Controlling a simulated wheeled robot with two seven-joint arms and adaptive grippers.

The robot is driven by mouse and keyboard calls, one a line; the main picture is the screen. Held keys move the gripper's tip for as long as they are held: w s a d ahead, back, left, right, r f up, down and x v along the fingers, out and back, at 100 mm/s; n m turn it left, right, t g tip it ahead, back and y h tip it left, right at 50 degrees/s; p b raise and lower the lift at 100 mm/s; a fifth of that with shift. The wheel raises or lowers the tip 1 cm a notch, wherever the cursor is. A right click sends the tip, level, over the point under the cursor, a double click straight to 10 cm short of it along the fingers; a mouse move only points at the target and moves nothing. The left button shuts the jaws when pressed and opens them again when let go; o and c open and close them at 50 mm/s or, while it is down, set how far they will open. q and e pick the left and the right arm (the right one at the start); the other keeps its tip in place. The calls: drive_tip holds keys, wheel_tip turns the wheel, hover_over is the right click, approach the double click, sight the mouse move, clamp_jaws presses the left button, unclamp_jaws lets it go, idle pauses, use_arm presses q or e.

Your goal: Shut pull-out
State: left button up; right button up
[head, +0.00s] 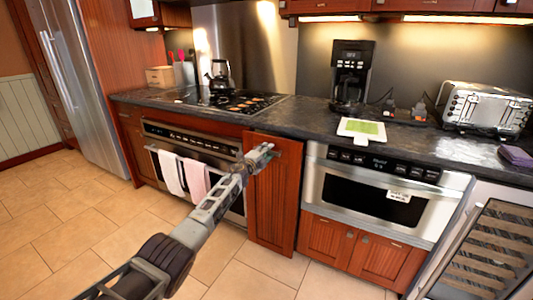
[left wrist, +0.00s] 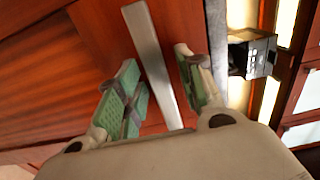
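The pull-out is a tall narrow reddish-wood front (head: 272,200) between the oven and the microwave drawer in the head view. It seems to stand forward of the neighbouring fronts, but how far is hard to tell. My left gripper (head: 268,151) is at the top of this front, by its handle. In the left wrist view my left gripper (left wrist: 165,88) is open, with green pads on either side of a silver bar handle (left wrist: 150,55). Neither finger clearly touches the bar. The wood front (left wrist: 95,45) fills the background. My right gripper is not in view.
The oven (head: 200,150) with two towels is left of the pull-out. The microwave drawer (head: 370,190) is right of it and looks closed. A rack-like appliance (head: 490,250) stands at the right edge. The tiled floor (head: 70,230) at the left is clear.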

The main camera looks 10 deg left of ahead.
use_arm(q)
drive_tip(key=shift+s+a+r, duration=0.15)
drive_tip(key=shift+a+r, duration=0.1)
drive_tip(key=shift+a, duration=0.1)
idle(0.3)
drive_tip(key=shift+s+a+r, duration=0.1)
drive_tip(key=shift+s+a, duration=0.1)
drive_tip(key=shift+s, duration=0.05)
drive_tip(key=shift+s, duration=0.2)
drive_tip(key=shift+s+r, duration=0.1)
drive_tip(key=shift+s, duration=0.75)
drive_tip(key=shift+s, duration=0.25)
